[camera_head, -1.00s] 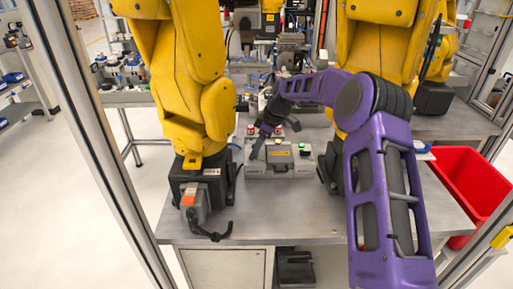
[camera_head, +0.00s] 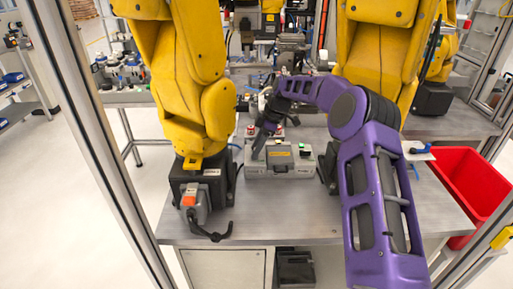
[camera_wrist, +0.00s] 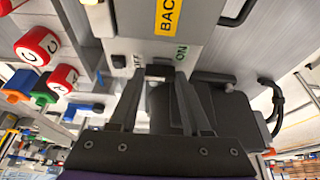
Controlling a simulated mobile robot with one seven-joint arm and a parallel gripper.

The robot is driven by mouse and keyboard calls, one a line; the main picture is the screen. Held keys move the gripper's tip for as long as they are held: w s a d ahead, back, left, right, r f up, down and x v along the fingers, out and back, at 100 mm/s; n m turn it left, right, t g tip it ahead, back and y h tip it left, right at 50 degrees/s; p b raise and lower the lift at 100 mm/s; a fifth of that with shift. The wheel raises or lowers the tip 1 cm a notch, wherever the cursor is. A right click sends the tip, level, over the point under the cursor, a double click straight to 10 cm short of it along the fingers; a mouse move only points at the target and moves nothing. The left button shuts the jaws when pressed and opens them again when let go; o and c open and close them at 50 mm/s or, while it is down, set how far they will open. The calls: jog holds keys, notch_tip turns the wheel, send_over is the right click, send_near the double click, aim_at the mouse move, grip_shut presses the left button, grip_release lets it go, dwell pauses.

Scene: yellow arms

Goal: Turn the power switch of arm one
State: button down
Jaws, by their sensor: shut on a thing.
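A grey control box (camera_head: 280,170) sits on the metal table between the two yellow arms. In the wrist view its face (camera_wrist: 140,52) carries a yellow label reading "BAC", with "OFF" on the left and "ON" on the right. My gripper (camera_wrist: 159,72) has its fingertips at the box face between those two words, shut on the power switch, which the fingertips mostly hide. I cannot tell which way the switch points.
The left yellow arm (camera_head: 205,95) and right yellow arm (camera_head: 375,60) stand close on either side. Red buttons (camera_wrist: 38,46) are near the box's left in the wrist view. A red bin (camera_head: 468,190) is at the right. The table front (camera_head: 275,220) is clear.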

jog(key=shift+c, duration=1.8)
grip_release()
jog(key=v, duration=1.2)
